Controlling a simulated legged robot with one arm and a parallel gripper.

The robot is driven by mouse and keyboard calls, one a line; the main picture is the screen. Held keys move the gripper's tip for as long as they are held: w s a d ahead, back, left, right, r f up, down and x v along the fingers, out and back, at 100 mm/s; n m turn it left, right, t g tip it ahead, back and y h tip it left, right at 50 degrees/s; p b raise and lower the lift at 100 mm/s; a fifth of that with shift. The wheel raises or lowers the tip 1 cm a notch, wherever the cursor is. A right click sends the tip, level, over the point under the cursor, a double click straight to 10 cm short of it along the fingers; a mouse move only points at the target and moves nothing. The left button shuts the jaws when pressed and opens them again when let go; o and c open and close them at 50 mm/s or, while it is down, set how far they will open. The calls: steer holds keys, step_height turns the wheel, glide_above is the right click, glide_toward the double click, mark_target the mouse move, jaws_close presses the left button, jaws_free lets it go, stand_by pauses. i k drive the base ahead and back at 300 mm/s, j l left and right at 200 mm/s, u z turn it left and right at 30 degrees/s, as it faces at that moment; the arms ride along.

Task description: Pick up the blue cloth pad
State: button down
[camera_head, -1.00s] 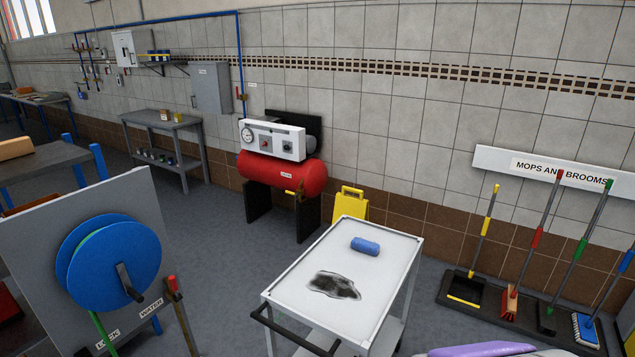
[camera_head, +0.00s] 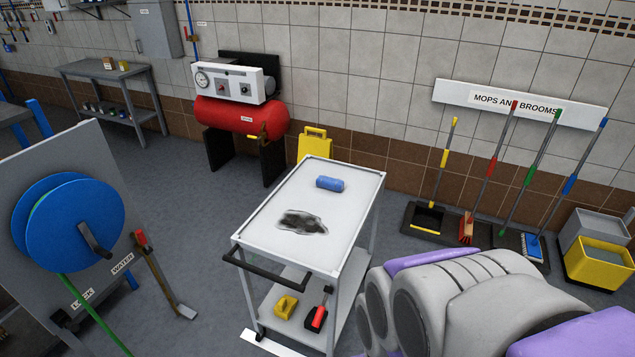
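The blue cloth pad (camera_head: 329,184), a small rolled or rounded shape, lies on the top of a white cart (camera_head: 265,232) toward its far end. A dark smudge (camera_head: 302,222) marks the cart top nearer to me. Parts of my own arm, grey and purple, fill the lower right of the view. My gripper's fingers do not show. Nothing touches the pad.
The cart's lower shelf holds a yellow item (camera_head: 286,306) and a red-handled brush (camera_head: 318,314). A hose reel (camera_head: 68,222) stands left, a red compressor (camera_head: 240,115) behind. Brooms (camera_head: 489,170) and a yellow bucket (camera_head: 597,263) are at the right.

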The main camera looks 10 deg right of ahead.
mark_target(323, 181)
steer(key=i+l, duration=0.1)
steer(key=l, duration=0.3)
steer(key=i+l, duration=0.1)
steer(key=l, duration=0.3)
steer(key=i+l, duration=0.1)
steer(key=l, duration=0.3)
steer(key=i+l, duration=0.15)
steer(key=l, duration=0.25)
steer(key=i+l+u, duration=0.1)
steer(key=i+l, duration=0.95)
steer(key=l, duration=0.2)
steer(key=i+j, duration=0.15)
steer(key=i, duration=0.2)
steer(key=i+j+u, duration=0.1)
steer(key=i+j, duration=0.1)
steer(key=i, duration=0.1)
